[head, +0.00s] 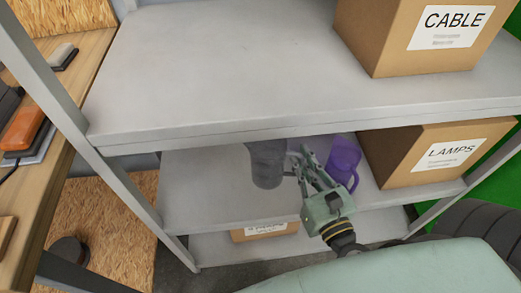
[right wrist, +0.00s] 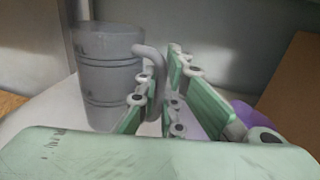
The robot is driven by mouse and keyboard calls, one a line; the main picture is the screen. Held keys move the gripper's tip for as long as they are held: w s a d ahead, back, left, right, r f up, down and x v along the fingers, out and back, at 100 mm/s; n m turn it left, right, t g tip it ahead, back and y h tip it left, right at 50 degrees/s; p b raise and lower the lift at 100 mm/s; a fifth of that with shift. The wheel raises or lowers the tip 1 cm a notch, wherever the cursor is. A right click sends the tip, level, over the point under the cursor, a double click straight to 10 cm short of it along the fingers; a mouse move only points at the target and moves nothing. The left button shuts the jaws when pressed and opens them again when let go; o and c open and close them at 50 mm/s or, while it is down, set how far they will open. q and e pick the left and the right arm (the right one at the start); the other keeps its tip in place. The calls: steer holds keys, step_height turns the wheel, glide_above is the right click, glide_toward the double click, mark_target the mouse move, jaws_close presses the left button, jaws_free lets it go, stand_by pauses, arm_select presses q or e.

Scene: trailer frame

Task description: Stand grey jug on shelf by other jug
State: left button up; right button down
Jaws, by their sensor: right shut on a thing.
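The grey jug (head: 267,165) is upright in the bay of the middle shelf (head: 200,195), its top hidden by the upper shelf's edge. My right gripper (head: 303,165) is shut on its handle; the right wrist view shows the handle (right wrist: 158,75) between the fingers and the jug's body (right wrist: 108,75) to the left. I cannot tell whether its base touches the shelf. The other jug, purple and see-through (head: 343,160), stands to the right of the gripper. A bit of it shows in the right wrist view (right wrist: 246,111). My left gripper is out of view.
The LAMPS box (head: 400,160) stands right of the purple jug. The upper shelf (head: 220,70) covers this bay and carries the CABLE box (head: 385,40). A shelf post (head: 55,85) stands at left. The shelf left of the grey jug is clear.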

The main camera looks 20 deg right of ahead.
mark_target(256, 167)
steer(key=w+a+f, duration=0.4)
steer(key=a, duration=0.1)
steer(key=w+a+f+b, duration=0.1)
steer(key=w+a+f, duration=0.1)
steer(key=w, duration=0.1)
steer(key=shift+a, duration=0.2)
steer(key=shift+w+a+f, duration=0.25)
steer(key=shift+a+f, duration=0.1)
step_height(256, 167, down, 4)
steer(key=shift+r+b, duration=0.15)
steer(key=shift+b, duration=0.85)
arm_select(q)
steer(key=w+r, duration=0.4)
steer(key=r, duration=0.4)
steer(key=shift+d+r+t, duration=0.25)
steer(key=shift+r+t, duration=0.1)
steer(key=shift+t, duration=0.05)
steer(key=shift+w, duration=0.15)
arm_select(e)
steer(key=shift+f, duration=0.25)
steer(key=c, duration=1.9)
jaws_free()
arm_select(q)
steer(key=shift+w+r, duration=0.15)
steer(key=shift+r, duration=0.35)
arm_select(e)
steer(key=shift+r, duration=0.15)
